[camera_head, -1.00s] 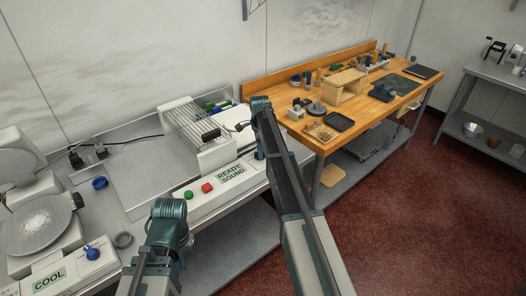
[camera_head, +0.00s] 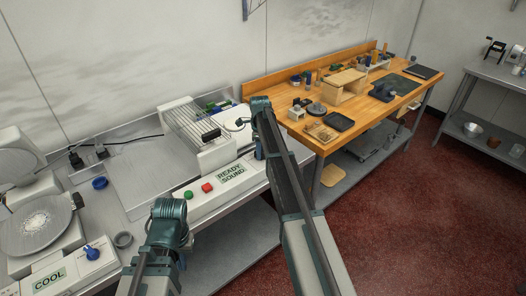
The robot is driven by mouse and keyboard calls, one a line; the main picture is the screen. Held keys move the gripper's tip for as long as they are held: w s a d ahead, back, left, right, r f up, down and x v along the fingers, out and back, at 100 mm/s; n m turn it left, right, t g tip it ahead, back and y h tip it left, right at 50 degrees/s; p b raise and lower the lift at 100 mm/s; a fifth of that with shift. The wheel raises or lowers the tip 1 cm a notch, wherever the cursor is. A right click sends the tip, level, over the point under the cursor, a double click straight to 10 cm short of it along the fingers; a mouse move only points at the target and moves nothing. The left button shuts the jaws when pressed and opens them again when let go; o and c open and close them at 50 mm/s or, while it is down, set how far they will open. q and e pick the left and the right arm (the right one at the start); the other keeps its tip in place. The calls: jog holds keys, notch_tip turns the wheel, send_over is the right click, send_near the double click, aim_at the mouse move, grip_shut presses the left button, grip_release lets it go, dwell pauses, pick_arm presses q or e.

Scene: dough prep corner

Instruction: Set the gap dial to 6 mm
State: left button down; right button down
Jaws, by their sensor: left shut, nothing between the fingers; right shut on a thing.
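The dough sheeter (camera_head: 190,128) stands on the steel bench, with a white housing and a slatted top. Its front panel (camera_head: 232,174) reads "READY SOUND" and has a green button (camera_head: 189,195) and a red button (camera_head: 207,188). My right gripper (camera_head: 257,143) is at the right end of the sheeter. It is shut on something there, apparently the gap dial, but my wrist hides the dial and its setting. My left gripper (camera_head: 187,243) is shut and empty, low in front of the bench edge, away from the sheeter.
At left, a round-plate press (camera_head: 38,224) has a blue knob (camera_head: 92,253) and a "COOL" display (camera_head: 48,280). A blue ring (camera_head: 100,183) and a grey ring (camera_head: 123,239) lie on the bench. A wooden table (camera_head: 290,93) with tools stands right. Red floor is clear.

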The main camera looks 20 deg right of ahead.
jog(key=shift+s+m, duration=0.1)
jog(key=shift+m, duration=1.6)
